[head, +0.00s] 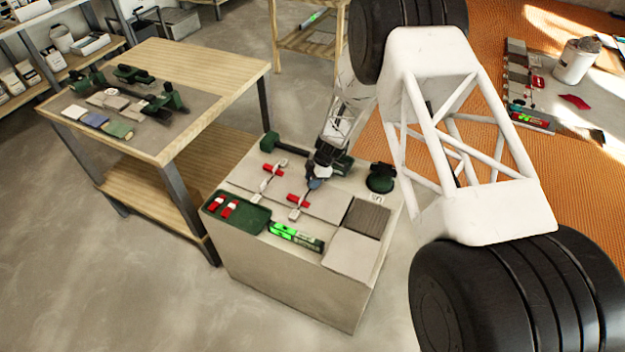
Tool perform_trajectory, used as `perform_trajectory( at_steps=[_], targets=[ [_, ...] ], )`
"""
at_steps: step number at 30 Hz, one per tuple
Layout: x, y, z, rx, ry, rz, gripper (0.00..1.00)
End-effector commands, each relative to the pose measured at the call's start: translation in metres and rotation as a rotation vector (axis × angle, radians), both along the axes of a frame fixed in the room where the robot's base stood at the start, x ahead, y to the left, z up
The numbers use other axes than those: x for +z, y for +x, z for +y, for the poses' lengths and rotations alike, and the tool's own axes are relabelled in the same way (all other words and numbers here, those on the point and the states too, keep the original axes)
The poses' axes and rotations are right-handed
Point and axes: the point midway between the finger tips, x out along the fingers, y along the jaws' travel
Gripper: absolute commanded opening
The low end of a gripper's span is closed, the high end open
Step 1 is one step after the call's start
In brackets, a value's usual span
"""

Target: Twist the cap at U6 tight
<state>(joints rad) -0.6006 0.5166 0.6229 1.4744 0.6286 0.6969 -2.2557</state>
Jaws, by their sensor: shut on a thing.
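A block-like workbench (290,275) carries pale grey tiles (240,178) with seams between them. My gripper (313,183) reaches down onto the tiles and is shut on a small cap at a seam. The fingers largely hide that cap, and its turn cannot be made out. No U6 label is readable. Red pieces with pale ends lie along the seams: one red piece (272,169) at the upper left and another red piece (298,201) just below my gripper.
A green tray (237,222) with red and white pieces sits at the front left, beside a green-lit level (296,237). A dark green round tool (381,178) stands at the right, near a dark grey tile (366,218). A wooden table (205,70) with tools stands at the left.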

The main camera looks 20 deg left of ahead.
Motion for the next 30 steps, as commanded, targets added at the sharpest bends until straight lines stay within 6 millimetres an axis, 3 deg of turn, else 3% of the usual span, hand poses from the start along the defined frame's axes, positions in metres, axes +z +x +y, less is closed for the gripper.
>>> perform_trajectory(
  at_steps=[11, 30],
  targets=[
    [0.0005, -0.0004, -0.0003, -0.176, 0.001, -0.001, 0.09],
    [0.0005, -0.0008, 0.0006, -0.762, 0.002, -0.001, 0.09]
  ],
)
